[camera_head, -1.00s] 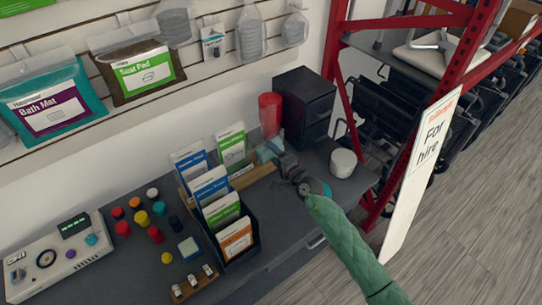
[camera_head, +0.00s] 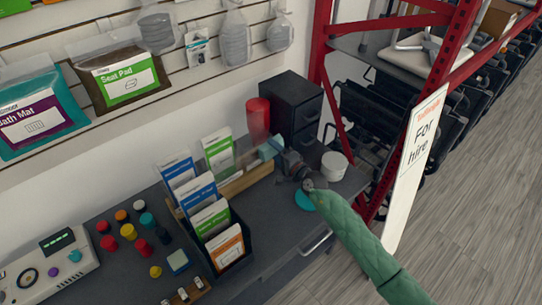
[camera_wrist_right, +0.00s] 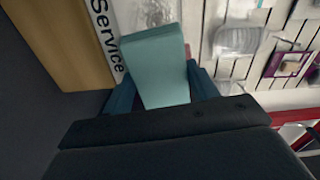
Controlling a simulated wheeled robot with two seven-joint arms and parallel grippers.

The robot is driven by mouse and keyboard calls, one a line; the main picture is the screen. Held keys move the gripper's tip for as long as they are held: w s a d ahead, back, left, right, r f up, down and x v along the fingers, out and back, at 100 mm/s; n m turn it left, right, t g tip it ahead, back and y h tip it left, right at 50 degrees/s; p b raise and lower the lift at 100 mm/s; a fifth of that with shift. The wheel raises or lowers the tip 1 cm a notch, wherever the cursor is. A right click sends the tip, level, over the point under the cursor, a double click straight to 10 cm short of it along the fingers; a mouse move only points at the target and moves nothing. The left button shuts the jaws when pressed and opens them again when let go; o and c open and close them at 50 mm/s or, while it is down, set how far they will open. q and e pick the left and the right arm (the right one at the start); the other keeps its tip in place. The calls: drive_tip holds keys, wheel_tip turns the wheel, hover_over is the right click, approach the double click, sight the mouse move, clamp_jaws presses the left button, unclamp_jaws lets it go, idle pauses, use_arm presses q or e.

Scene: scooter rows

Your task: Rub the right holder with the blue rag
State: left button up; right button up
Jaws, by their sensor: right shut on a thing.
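My right gripper (camera_head: 276,152) is shut on the blue rag (camera_head: 267,149), a pale teal piece held above the back of the grey counter. The rag (camera_wrist_right: 160,65) also shows between the fingers in the right wrist view. A wooden holder (camera_head: 249,179) runs along the counter with upright leaflets in its left part; the rag is close to its right end, and I cannot tell if they touch. In the wrist view a wooden face with a "Service" label (camera_wrist_right: 104,33) is beside the rag. A black holder (camera_head: 236,255) with leaflets stands in front. My left gripper is out of view.
A red cylinder (camera_head: 256,120) and black drawers (camera_head: 297,105) stand behind the gripper. A white tub (camera_head: 334,165) is to its right, and a teal disc (camera_head: 305,200) lies below the arm. Several coloured knobs and a control box (camera_head: 45,270) fill the left.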

sight(249, 158)
drive_tip(key=shift+w+d, duration=0.2)
drive_tip(key=shift+w, duration=0.05)
drive_tip(key=shift+s+a+r+p, duration=0.15)
drive_tip(key=shift+s+a+p, duration=0.5)
drive_tip(key=shift+a+p, duration=0.15)
drive_tip(key=shift+s+a, duration=0.4)
drive_tip(key=shift+a, duration=0.1)
drive_tip(key=shift+s+a+p, duration=0.7)
drive_tip(key=shift+a+p, duration=0.25)
drive_tip(key=shift+s+a, duration=0.25)
drive_tip(key=shift+a, duration=0.1)
drive_tip(key=shift+s+a+p, duration=0.7)
drive_tip(key=shift+a+p, duration=0.2)
drive_tip(key=shift+a, duration=0.15)
drive_tip(key=shift+s+a, duration=0.15)
drive_tip(key=shift+a, duration=0.1)
